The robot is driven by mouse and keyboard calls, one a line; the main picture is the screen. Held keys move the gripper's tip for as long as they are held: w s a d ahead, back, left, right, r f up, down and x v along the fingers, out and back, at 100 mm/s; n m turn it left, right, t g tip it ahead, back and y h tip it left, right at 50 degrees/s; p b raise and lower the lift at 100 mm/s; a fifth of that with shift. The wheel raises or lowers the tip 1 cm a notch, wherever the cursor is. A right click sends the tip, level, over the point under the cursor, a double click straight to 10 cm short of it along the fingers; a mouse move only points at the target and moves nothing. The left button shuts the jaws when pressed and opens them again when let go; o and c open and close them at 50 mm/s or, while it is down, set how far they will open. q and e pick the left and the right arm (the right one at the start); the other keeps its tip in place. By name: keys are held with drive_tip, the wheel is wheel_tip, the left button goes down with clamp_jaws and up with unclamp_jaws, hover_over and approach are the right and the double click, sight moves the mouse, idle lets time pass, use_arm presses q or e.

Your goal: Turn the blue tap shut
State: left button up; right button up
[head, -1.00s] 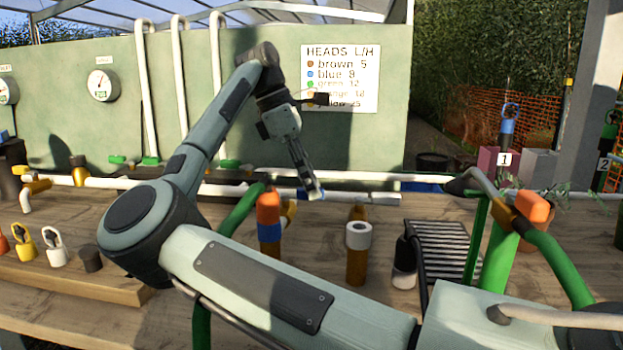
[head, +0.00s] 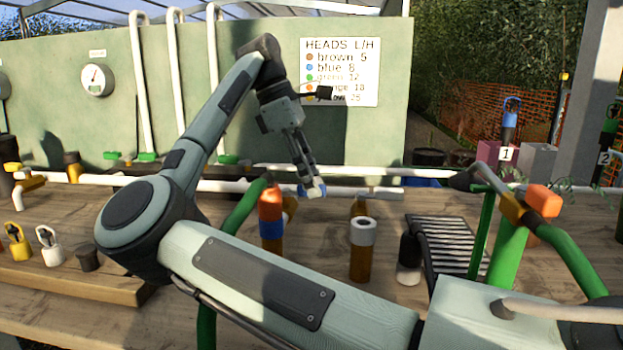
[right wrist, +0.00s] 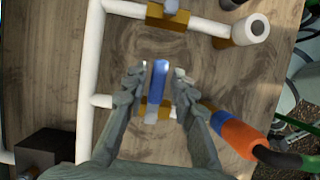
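The blue tap (right wrist: 158,85) has a flat blue handle on a brass body, on a white pipe above the wooden bench. In the right wrist view the handle lies across the pipe, between my two fingers. My right gripper (right wrist: 158,80) is open around it, with a narrow gap beside the handle on each side; contact is not clear. In the head view, my right gripper (head: 314,190) points down at the pipe and partly hides the blue tap (head: 302,190). My left gripper is not in view.
An orange hose fitting (right wrist: 238,139) lies close to my right finger. Another brass tap (right wrist: 168,18) and a white-capped fitting (right wrist: 250,30) are nearby. A dark block (right wrist: 47,152) is at lower left. A sign (head: 340,72) hangs on the green panel behind.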

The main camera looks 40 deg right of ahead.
sight(288, 189)
drive_tip(key=shift+o, duration=0.5)
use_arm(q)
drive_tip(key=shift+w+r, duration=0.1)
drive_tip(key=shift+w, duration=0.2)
use_arm(e)
drive_tip(key=v, duration=1.2)
drive_tip(key=shift+d, duration=0.15)
